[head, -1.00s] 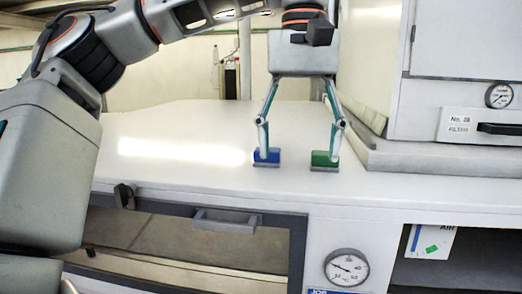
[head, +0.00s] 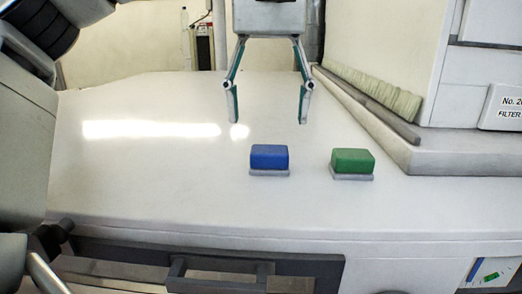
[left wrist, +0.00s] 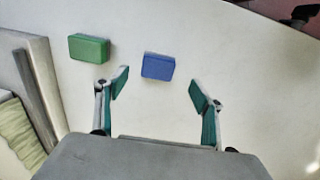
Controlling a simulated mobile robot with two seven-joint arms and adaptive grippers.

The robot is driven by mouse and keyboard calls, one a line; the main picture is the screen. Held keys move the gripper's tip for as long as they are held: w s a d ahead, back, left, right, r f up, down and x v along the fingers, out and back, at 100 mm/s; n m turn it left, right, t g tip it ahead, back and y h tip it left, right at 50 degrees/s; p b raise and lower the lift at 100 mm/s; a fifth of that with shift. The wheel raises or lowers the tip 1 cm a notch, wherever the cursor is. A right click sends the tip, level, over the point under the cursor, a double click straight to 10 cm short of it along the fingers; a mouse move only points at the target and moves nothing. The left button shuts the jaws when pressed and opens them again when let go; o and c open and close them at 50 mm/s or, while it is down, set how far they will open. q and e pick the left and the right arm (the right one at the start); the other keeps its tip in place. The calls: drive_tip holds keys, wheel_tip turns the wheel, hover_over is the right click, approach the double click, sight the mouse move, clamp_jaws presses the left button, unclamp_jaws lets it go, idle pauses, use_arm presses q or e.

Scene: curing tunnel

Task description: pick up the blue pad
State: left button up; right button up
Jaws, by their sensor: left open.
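The blue pad (head: 269,158) is a small block on a thin grey base on the white worktop, near the front edge in the head view. It also shows in the left wrist view (left wrist: 158,66), ahead of the fingers and between their lines. My left gripper (head: 269,120) is open and empty. In the head view its fingertips appear just above and behind the pad, with a gap to it. In the left wrist view the gripper (left wrist: 157,88) has its fingers spread wider than the pad. My right gripper is in neither view.
A green pad (head: 352,162) of like shape sits to the right of the blue one, with a gap between them. A white cabinet on a raised ledge (head: 450,160) stands at the right. The white worktop (head: 150,180) is clear to the left.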

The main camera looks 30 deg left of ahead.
sight(270, 148)
use_arm(q)
drive_tip(key=shift+f, duration=0.15)
wheel_tip(270, 148, down, 2)
drive_tip(key=shift+f, duration=0.15)
drive_tip(key=f, duration=0.5)
drive_tip(key=shift+w, duration=0.3)
drive_tip(key=c, duration=1.3)
